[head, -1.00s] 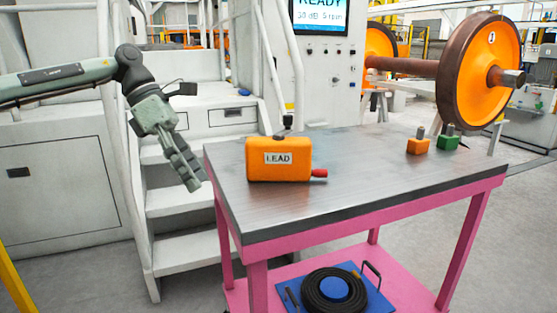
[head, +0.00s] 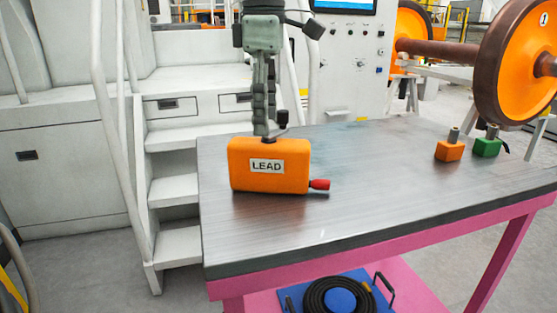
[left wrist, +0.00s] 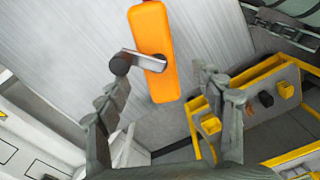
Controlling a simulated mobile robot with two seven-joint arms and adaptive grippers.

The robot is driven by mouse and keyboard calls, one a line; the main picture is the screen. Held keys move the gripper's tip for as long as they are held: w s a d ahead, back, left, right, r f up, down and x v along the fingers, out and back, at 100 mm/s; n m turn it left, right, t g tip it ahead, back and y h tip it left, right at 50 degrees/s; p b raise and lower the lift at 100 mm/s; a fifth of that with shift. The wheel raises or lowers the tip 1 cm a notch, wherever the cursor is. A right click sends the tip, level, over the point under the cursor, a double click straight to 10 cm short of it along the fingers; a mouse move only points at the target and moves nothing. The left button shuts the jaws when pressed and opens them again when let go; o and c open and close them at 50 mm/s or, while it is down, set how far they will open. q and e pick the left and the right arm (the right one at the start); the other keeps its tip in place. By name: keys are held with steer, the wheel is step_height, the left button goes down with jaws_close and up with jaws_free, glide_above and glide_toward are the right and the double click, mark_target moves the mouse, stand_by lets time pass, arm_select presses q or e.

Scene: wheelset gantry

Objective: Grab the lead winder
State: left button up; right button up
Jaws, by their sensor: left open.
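The lead winder is an orange box (head: 268,178) with a "LEAD" label, standing upright on the metal-topped table (head: 400,200). A red plug or grip sticks out at its lower right side. My left gripper (head: 262,128) points down just above and behind the winder's top edge, by a small dark knob. In the left wrist view, the winder (left wrist: 152,40) shows from above with a grey crank and dark knob across it. The open fingers (left wrist: 161,80) are spread on either side of its near end, with nothing held. My right gripper is not in view.
An orange block (head: 449,151) and a green block (head: 487,148) stand at the table's right. A blue mat with a coiled black cable (head: 337,296) is on the pink lower shelf. Steps with white railings rise behind left. The table's front middle is clear.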

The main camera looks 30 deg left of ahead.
mark_target(265, 149)
arm_select(q)
steer(key=f, duration=0.7)
steer(key=shift+a+f, duration=0.15)
steer(key=shift+a, duration=0.1)
steer(key=c, duration=1.5)
steer(key=shift+w, duration=0.1)
jaws_close()
steer(key=shift+r, duration=0.2)
